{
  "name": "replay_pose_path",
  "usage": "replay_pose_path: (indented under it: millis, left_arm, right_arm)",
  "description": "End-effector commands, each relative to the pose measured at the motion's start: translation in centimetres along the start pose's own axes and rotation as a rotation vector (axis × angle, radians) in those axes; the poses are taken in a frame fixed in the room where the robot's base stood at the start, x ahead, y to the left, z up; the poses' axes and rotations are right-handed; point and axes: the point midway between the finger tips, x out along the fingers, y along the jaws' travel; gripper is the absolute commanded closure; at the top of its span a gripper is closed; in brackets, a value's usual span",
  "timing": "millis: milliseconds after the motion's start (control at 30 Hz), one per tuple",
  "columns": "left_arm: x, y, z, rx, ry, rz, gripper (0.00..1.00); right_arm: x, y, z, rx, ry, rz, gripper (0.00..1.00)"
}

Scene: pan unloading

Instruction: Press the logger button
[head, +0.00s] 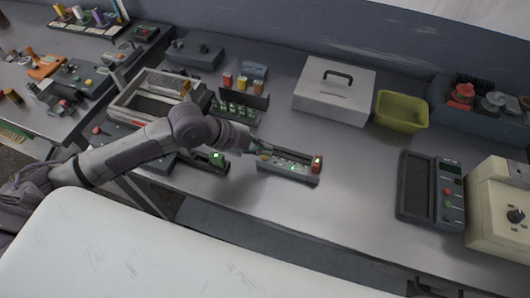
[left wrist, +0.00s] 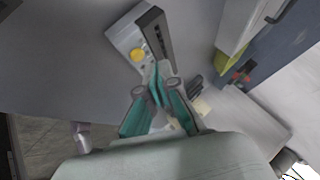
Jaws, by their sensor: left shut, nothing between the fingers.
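A low grey device (head: 290,172) with small green lights and a red-orange block at its right end lies on the bench; I cannot tell for sure that it is the logger. In the left wrist view a pale box (left wrist: 121,40) carries a round yellow button (left wrist: 138,54) beside a dark raised panel (left wrist: 157,32). My left gripper (head: 264,148) is shut and empty, at the low device's left end. In the left wrist view its teal fingertips (left wrist: 157,72) appear just below and right of the yellow button; contact cannot be told. My right gripper is out of view.
A white box with a handle (head: 334,91), a yellow-green bin (head: 401,112) and a dark keypad device (head: 431,190) stand to the right. An open grey tray (head: 122,105) lies behind my left arm. The bench between the low device and keypad device is clear.

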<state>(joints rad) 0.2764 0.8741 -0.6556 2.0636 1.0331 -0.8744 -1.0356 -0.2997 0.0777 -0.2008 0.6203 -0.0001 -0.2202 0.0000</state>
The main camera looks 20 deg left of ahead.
Motion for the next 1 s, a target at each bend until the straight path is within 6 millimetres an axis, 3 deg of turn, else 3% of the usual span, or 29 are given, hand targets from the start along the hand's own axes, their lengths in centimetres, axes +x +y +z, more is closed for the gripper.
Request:
replay_pose_path:
  millis: [333, 1000]
  left_arm:
    - [-0.2, -0.2, -0.2, 0.000, 0.000, 0.000, 1.00]
    - [-4.3, -3.1, -3.1, 0.000, 0.001, 0.001, 1.00]
  right_arm:
    - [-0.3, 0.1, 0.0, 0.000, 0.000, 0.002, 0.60]
    - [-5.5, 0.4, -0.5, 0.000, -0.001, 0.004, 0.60]
